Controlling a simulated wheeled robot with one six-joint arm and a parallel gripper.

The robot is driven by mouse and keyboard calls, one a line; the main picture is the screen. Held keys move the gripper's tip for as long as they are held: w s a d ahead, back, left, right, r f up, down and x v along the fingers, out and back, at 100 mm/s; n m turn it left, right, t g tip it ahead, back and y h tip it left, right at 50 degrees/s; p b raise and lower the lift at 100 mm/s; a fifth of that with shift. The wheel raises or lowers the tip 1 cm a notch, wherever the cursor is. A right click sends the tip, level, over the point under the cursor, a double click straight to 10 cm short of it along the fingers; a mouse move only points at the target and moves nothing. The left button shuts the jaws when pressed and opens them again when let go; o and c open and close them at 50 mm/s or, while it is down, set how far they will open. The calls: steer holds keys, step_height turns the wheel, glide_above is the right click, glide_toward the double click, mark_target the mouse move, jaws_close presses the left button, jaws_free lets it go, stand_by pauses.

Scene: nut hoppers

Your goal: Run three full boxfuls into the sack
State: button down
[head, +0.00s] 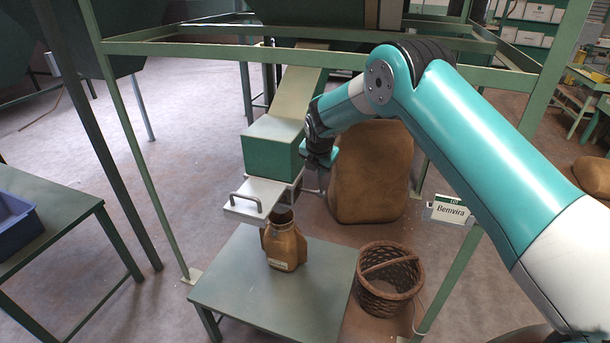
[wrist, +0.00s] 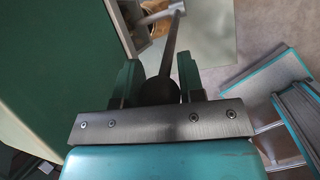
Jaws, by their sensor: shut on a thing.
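The small open sack (head: 283,248), brown with a pale label, stands upright on the green table (head: 325,262) beneath the green measuring box (head: 272,155). A pale metal slide plate (head: 255,195) with a bar handle sticks out from under the box toward the front left. My gripper (head: 320,157) is at the box's right side. In the wrist view my gripper (wrist: 160,85) is shut on the dark round knob (wrist: 159,92) of a lever, whose rod (wrist: 174,42) runs away from it. Part of the sack's mouth (wrist: 153,22) shows beyond. The box's inside is hidden.
A sloping chute (head: 301,88) leads down to the box. A wicker basket (head: 388,280) stands right of the table and a big full sack (head: 370,185) behind. Green frame posts (head: 139,165) flank the space. A blue crate (head: 14,222) sits on the left table.

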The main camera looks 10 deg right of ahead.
steer(key=shift+w+d+r, duration=0.3)
steer(key=shift+w+d, duration=0.2)
steer(key=shift+w, duration=0.2)
steer(key=c, duration=0.8)
jaws_free()
steer(key=shift+o, duration=0.2)
steer(key=b+v, duration=0.3)
steer(key=v, duration=0.9)
steer(key=shift+b, duration=0.35)
